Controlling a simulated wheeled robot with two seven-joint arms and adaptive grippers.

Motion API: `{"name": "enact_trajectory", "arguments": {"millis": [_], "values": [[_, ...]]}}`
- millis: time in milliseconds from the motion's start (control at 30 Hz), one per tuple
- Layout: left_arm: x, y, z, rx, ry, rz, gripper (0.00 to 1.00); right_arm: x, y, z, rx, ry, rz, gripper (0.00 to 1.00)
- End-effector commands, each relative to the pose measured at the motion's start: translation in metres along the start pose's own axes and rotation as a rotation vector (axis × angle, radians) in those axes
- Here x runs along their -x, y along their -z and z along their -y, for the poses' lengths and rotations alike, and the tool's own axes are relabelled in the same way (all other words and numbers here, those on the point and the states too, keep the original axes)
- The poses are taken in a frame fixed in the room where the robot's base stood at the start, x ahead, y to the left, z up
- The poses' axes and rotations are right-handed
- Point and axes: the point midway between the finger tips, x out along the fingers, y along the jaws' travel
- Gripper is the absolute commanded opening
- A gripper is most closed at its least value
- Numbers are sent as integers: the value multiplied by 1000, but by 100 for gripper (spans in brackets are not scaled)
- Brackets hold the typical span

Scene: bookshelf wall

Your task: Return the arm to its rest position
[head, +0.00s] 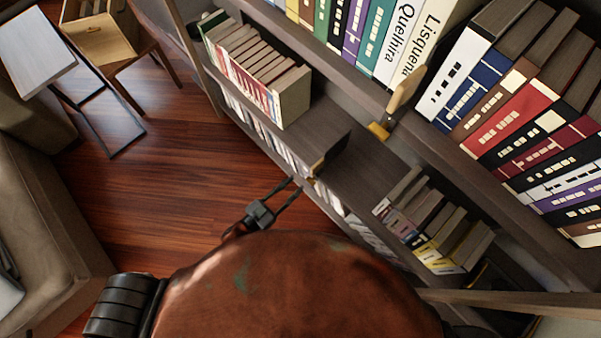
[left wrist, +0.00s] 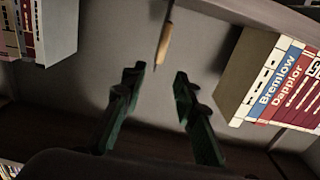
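My left gripper (head: 294,186) is at the front edge of the middle shelf (head: 358,165) in the head view, close to a dark, wood-edged upright divider (head: 325,158). I cannot tell whether it touches the divider. In the left wrist view the two dark green fingers of the left gripper (left wrist: 160,72) stand apart with nothing between them. A light wood-edged piece (left wrist: 164,46) shows beyond the fingertips. My right gripper is not in view.
Pale books (head: 291,96) stand left of the gripper, and smaller books (head: 435,225) stand to its right. Large books (head: 520,100) fill the upper shelf. A chair (head: 98,40), side table (head: 38,52) and sofa (head: 40,200) are at left. The wooden floor (head: 165,165) between is clear.

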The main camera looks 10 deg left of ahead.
Motion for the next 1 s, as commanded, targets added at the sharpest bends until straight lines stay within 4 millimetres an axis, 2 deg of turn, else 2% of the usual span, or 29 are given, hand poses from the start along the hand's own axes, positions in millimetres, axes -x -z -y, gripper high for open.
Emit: {"name": "enact_trajectory", "arguments": {"millis": [133, 667, 767, 867, 967, 1000], "values": [[8, 0, 0, 0, 0, 0, 28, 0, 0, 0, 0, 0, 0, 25], [8, 0, 0, 1, 0, 0, 28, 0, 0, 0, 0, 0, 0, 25], [9, -5, 2, 2, 9, 13, 28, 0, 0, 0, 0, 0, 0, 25], [17, -30, 13, 11, 52, 74, 28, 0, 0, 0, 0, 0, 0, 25], [38, -77, 33, 27, 131, 195, 28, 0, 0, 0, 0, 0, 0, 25], [51, -101, 41, 36, 167, 256, 28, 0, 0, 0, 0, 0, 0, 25]]}}
